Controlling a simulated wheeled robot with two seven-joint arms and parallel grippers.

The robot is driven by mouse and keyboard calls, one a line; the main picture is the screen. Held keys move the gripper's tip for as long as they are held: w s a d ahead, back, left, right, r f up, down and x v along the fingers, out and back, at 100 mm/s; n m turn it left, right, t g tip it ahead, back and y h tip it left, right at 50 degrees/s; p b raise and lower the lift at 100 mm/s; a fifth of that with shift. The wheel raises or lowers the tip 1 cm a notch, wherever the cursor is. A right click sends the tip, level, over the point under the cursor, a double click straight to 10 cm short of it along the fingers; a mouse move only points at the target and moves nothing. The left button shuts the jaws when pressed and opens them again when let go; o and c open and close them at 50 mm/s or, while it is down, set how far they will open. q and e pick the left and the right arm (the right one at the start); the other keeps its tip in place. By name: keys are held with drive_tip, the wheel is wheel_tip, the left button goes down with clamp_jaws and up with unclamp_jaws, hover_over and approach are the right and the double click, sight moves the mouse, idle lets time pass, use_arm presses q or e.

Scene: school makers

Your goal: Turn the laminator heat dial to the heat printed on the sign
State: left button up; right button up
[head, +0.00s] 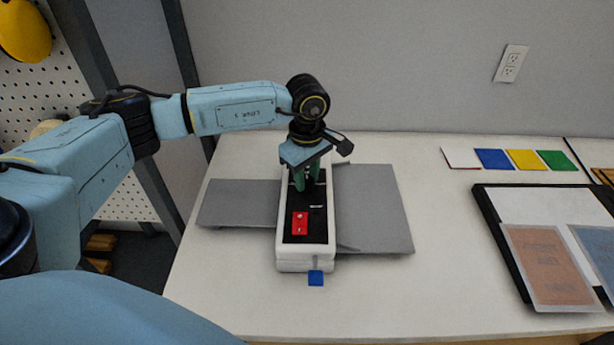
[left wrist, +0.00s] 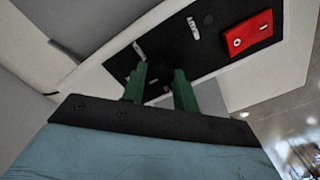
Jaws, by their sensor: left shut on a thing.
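The laminator (head: 289,252) is a white narrow body with a black top panel (head: 319,222), standing on the table between grey trays. My left gripper (head: 308,181) points down over the far part of the panel, its green fingers shut on the heat dial. The dial itself is hidden by the fingers, so its setting cannot be read. In the left wrist view the fingers (left wrist: 160,90) reach the black panel (left wrist: 178,48), near small white marks too blurred to read. No readable heat sign shows. My right gripper is not in view.
Grey trays (head: 375,210) spread on both sides. Coloured cards (head: 525,160) and a black-edged board (head: 516,282) lie right. The table front is clear.

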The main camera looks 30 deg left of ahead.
sight(307, 180)
use_arm(q)
drive_tip(key=shift+r, duration=0.1)
drive_tip(key=o, duration=1)
drive_tip(key=shift+c, duration=0.2)
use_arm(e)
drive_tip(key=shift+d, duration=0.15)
use_arm(q)
drive_tip(key=shift+r, duration=0.25)
wheel_tip(307, 180, up, 13)
drive_tip(key=shift+p, duration=0.3)
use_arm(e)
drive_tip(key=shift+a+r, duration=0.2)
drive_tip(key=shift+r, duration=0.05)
use_arm(q)
drive_tip(key=shift+f, duration=0.15)
